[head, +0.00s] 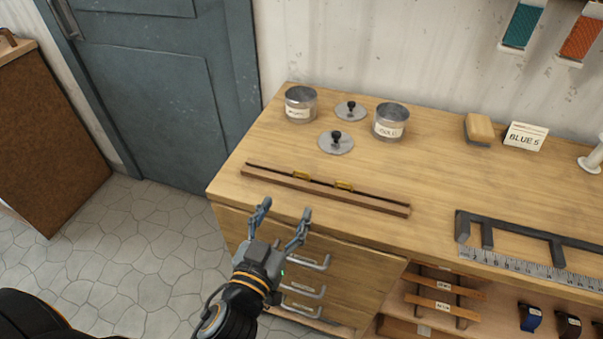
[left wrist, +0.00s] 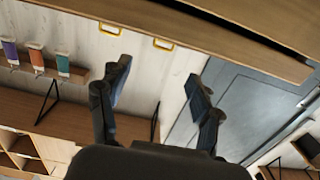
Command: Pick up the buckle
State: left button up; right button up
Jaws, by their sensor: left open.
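My left gripper (head: 285,208) is open and empty, in front of the bench edge and short of the rail. Its spread fingers also show in the left wrist view (left wrist: 160,78). It touches neither buckle. My right gripper is out of view.
Two labelled tins (head: 300,105) (head: 390,122) and two knobbed lids (head: 351,111) (head: 337,143) stand behind the rail. A brush (head: 479,130), a "BLUE S" card (head: 525,137) and a dark metal bracket (head: 520,238) are to the right. Drawer handles (head: 303,290) project below the bench top.

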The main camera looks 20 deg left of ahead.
aim_at(301, 173)
pick_arm(q)
jog(key=w+p, duration=0.1)
jog(key=w, duration=0.5)
jog(key=shift+w+f, duration=0.1)
jog(key=shift+w, duration=0.1)
jog(key=w+p, duration=0.2)
jog(key=w, duration=0.3)
jog(key=shift+a, duration=0.1)
jog(key=shift+w, duration=0.15)
jog(key=c, duration=0.9)
